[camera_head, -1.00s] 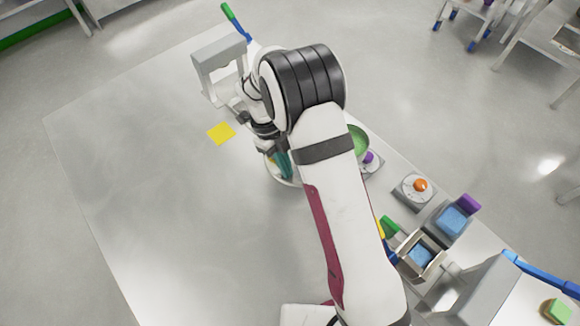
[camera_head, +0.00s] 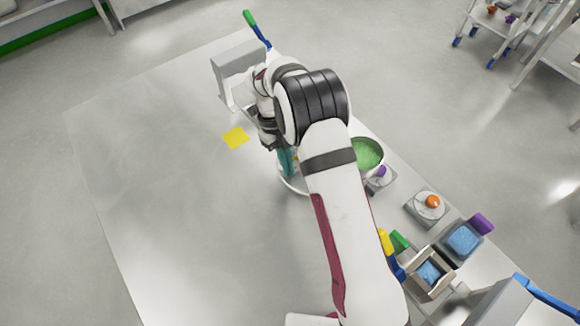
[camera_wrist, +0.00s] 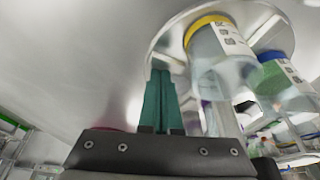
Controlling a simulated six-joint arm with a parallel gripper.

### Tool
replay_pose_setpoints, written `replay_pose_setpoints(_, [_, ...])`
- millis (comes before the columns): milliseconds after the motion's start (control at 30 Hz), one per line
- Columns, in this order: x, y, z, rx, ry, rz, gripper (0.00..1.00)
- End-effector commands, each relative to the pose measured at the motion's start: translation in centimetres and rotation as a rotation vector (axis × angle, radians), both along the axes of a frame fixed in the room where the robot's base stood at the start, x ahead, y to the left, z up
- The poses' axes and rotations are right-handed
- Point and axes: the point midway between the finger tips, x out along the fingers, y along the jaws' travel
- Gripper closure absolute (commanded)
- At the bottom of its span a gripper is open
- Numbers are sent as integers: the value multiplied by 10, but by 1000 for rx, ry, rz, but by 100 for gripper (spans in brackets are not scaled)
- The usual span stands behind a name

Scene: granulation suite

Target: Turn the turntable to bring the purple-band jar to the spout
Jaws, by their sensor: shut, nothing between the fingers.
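My gripper (camera_wrist: 159,100) has teal fingers, shut and empty, pointing down beside the round turntable (camera_wrist: 163,37). In the head view my gripper (camera_head: 287,162) is partly behind my arm, and only the near-left rim of the turntable (camera_head: 290,186) shows. In the wrist view a clear jar with a yellow band (camera_wrist: 213,45) stands to the right of the fingers. A jar with green and blue at its band (camera_wrist: 278,78) is farther right. I cannot make out the purple-band jar or the spout. I cannot tell whether the fingers touch anything.
A grey arch-shaped stand (camera_head: 238,72) is at the table's back, near a blue-and-green handle (camera_head: 257,28). A green-filled bowl (camera_head: 367,154), knob boxes (camera_head: 428,205) and blue-filled containers (camera_head: 463,240) line the right edge. A yellow square (camera_head: 236,138) lies on the otherwise clear left table.

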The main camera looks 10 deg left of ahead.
Motion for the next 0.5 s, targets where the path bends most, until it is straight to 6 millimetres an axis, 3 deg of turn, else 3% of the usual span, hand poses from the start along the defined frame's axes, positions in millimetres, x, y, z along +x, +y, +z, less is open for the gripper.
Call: replay_pose_setpoints(500, [17, 9, 0, 1, -1, 2, 100])
